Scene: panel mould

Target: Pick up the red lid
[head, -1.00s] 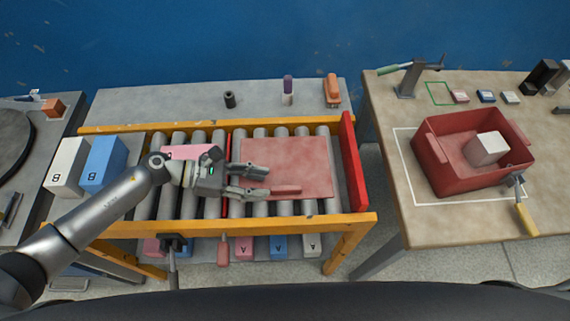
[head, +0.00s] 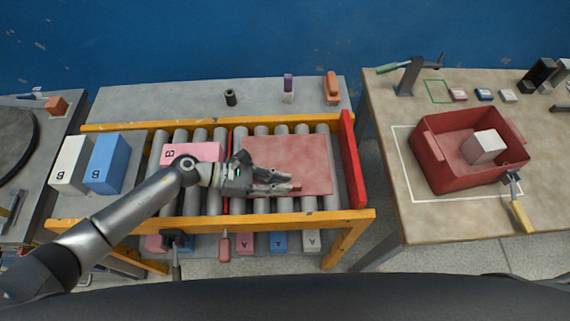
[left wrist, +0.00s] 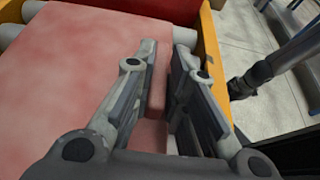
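The red lid (head: 308,160) is a flat, pinkish-red square panel lying on the roller conveyor, with a raised bar handle near its front edge. My left gripper (head: 290,183) is low over the lid's front part. In the left wrist view, its two fingers (left wrist: 167,62) stand on either side of the handle (left wrist: 157,92) and look closed in on it; the fingers hide part of it. The lid (left wrist: 75,60) also fills the left of that view and looks flat on the rollers. My right gripper is not in view.
A red stop bar (head: 353,160) stands right of the lid, and an orange rail (head: 220,221) runs along the front. A pink block (head: 192,153) lies behind my left arm. A red open box (head: 437,172) with a white block stands on the right table.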

